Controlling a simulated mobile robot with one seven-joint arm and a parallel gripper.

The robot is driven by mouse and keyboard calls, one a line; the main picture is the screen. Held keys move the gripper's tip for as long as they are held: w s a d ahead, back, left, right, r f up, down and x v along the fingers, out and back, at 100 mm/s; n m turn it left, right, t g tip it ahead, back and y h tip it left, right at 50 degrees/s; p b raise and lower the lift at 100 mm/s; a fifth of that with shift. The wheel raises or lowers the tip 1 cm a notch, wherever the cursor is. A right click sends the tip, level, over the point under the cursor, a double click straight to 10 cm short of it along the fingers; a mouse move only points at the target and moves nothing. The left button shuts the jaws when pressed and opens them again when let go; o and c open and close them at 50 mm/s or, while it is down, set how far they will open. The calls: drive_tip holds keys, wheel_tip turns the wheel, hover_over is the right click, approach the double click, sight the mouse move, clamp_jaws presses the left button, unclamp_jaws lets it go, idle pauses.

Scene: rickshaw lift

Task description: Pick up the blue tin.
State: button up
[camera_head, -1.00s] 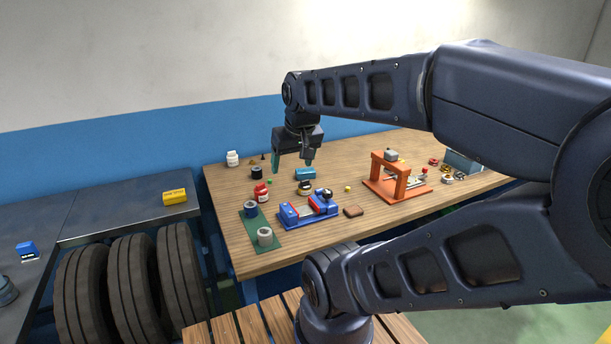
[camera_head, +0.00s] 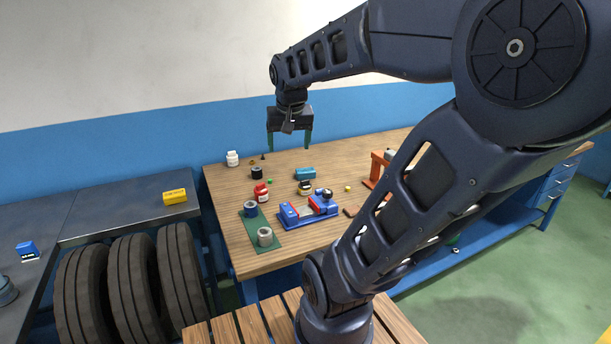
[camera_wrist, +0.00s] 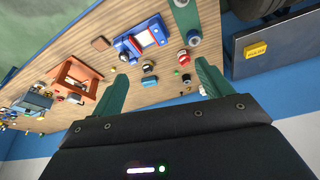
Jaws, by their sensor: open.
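The blue tin (camera_head: 305,173) is a small blue, box-like piece lying on the wooden workbench, towards its back. My gripper (camera_head: 289,147) is open and empty above the back of the bench, with its two green fingers apart and pointing down. It is clear of the tin, which shows below and slightly right of it in the head view. In the wrist view the blue tin (camera_wrist: 149,81) appears between the open fingers of my gripper (camera_wrist: 163,72), some distance beyond them. Nothing hides the tin in the head view.
A black-and-yellow piece (camera_head: 304,187), a red jar (camera_head: 261,192) and a black can (camera_head: 257,173) lie near the tin. A blue vise-like fixture (camera_head: 310,209) stands in front. A white jar (camera_head: 232,158) is at the back left. My arm partly hides an orange frame (camera_head: 378,167).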

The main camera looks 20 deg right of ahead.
drive_tip(key=w+d+m+g+h, duration=0.1)
drive_tip(key=w+d+m, duration=0.1)
drive_tip(key=w, duration=0.5)
drive_tip(key=w+d+m, duration=0.2)
drive_tip(key=w+m, duration=0.1)
drive_tip(key=w, duration=0.4)
drive_tip(key=m+g+h, duration=0.2)
drive_tip(key=m+g, duration=0.2)
drive_tip(key=m, duration=0.9)
hover_over(305, 170)
drive_tip(key=f, duration=3.1)
drive_tip(key=shift+w+a+f, duration=0.15)
drive_tip(key=shift+a+f, duration=0.2)
drive_tip(key=shift+a, duration=0.05)
drive_tip(key=shift+h, duration=0.3)
drive_tip(key=shift+w+a+x, duration=0.15)
drive_tip(key=shift+a+x, duration=0.05)
drive_tip(key=shift+x, duration=1.1)
drive_tip(key=shift+w+a+x, duration=0.1)
drive_tip(key=shift+a+x, duration=0.1)
drive_tip(key=shift+x, duration=1.1)
drive_tip(key=shift+s+f, duration=0.1)
drive_tip(key=shift+f, duration=0.3)
drive_tip(key=c, duration=1.1)
